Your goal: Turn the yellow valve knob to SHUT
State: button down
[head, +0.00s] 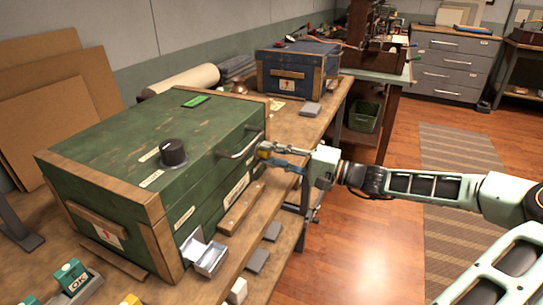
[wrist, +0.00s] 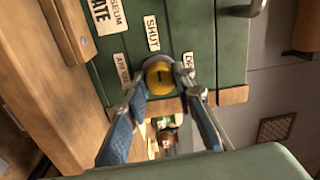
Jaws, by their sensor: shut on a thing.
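The yellow valve knob (wrist: 159,77) sits on the green side of the chest (wrist: 204,45), with a dark mark across its face. A SHUT label (wrist: 152,33) is above it, a partly hidden label (wrist: 188,62) is to its right, and another (wrist: 122,68) is to its left. My gripper (wrist: 163,92) is shut on the knob, one finger on each side. In the head view the knob (head: 264,151) shows only partly at my fingertips, at the chest's right side.
The green chest (head: 100,125) stands on a wooden bench (head: 325,108), with a black knob (head: 173,152) on top. A metal handle (head: 240,147) juts out close to my gripper. A blue chest (head: 300,68) stands farther back. The floor (head: 365,230) to the right is clear.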

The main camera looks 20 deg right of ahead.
jog(key=shift+n, duration=0.5)
jog(key=c, duration=1.6)
grip_release()
jog(key=v, duration=1.2)
jog(key=shift+f, duration=0.1)
